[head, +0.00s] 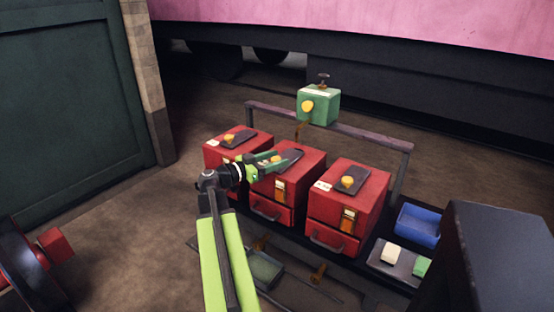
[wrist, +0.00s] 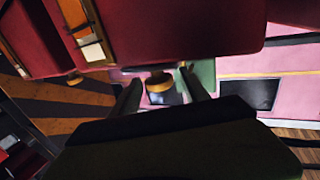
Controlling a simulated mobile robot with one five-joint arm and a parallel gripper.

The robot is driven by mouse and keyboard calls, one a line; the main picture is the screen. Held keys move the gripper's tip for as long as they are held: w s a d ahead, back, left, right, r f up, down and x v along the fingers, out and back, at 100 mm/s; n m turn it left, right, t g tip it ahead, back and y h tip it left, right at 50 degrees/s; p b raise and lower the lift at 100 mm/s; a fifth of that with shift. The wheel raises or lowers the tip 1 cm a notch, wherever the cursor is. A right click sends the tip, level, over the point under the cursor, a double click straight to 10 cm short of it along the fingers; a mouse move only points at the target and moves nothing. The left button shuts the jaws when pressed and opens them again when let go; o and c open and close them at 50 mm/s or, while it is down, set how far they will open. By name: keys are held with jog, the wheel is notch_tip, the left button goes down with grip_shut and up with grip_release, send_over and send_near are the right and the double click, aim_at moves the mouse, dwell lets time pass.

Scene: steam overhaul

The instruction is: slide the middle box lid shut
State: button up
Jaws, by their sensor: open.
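The middle red box (head: 312,170) stands between two similar red boxes. Its dark lid (head: 294,155) lies on top, partly covered by my gripper (head: 279,161). A yellow knob (head: 275,158) shows at the gripper's fingers. My gripper is open and reaches over the middle box from the left. In the wrist view the fingers (wrist: 157,83) are apart, with a knob (wrist: 158,82) showing between them. I cannot tell whether they touch it. How far the lid is open is hidden.
The left red box (head: 213,154) and right red box (head: 375,195) also have dark lids with yellow knobs. A green box (head: 322,108) sits on the rail behind. A blue tray (head: 418,225) lies at the right. A dark block (head: 500,250) fills the lower right.

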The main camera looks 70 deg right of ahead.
jog(key=shift+s+d, duration=0.15)
jog(key=shift+d, duration=0.05)
jog(key=shift+c, duration=0.3)
grip_shut()
dwell(1.1)
